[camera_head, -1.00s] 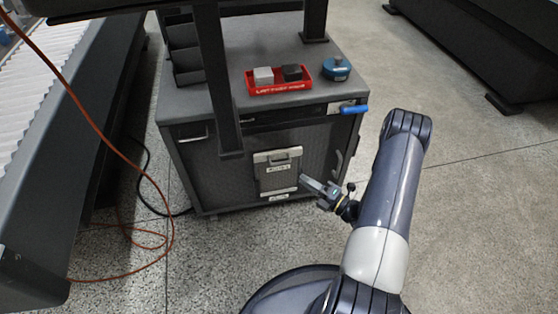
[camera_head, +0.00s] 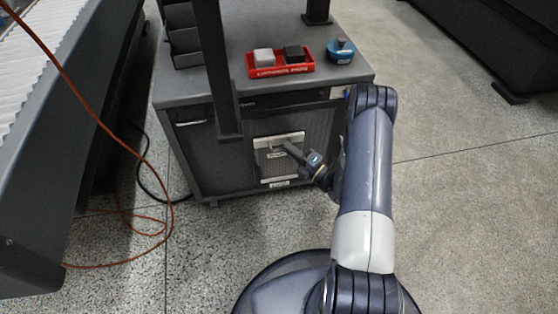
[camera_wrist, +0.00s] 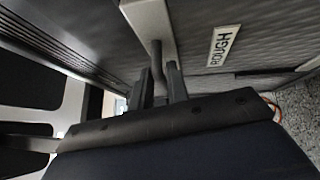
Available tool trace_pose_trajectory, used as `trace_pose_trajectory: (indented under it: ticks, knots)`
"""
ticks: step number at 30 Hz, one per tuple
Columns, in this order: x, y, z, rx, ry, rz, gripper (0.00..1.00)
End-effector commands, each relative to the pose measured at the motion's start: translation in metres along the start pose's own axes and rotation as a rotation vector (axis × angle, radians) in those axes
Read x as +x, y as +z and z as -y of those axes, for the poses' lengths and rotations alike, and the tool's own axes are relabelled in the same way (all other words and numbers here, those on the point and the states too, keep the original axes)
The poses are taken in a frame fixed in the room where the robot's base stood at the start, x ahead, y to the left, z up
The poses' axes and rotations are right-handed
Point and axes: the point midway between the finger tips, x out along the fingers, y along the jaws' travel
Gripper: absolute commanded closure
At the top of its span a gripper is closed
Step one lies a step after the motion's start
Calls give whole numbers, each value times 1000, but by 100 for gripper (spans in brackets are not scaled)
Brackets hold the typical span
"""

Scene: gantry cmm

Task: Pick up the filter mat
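A grey panel (camera_head: 287,165) with a pale frame and a small white label is set low in the front of the dark cabinet. It also shows in the wrist view (camera_wrist: 205,20), where the label (camera_wrist: 223,46) reads "ROUGH". I cannot tell whether this panel is the filter mat or covers it. A short grey handle (camera_wrist: 156,55) stands out from its pale edge. My gripper (camera_head: 287,148) is at the panel's upper part. In the wrist view, its two fingers (camera_wrist: 161,80) are apart, with the handle's end between them. Contact with the handle is unclear.
The cabinet top (camera_head: 215,88) carries a red tray (camera_head: 280,72) with a white and a black block, and a blue round object (camera_head: 340,50). A dark post (camera_head: 214,70) stands before the cabinet's left part. An orange cable (camera_head: 95,120) hangs at left.

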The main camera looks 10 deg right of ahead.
Motion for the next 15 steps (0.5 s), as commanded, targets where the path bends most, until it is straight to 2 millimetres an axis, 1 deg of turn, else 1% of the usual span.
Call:
trace_pose_trajectory:
  ticks: [1, 3, 11, 15]
  knots:
    - [7, 0, 1, -2, 2, -3, 84]
    - [12, 0, 1, -1, 2, -1, 84]
    - [14, 0, 0, 0, 1, 1, 84]
    - [14, 0, 0, 0, 1, 1, 94]
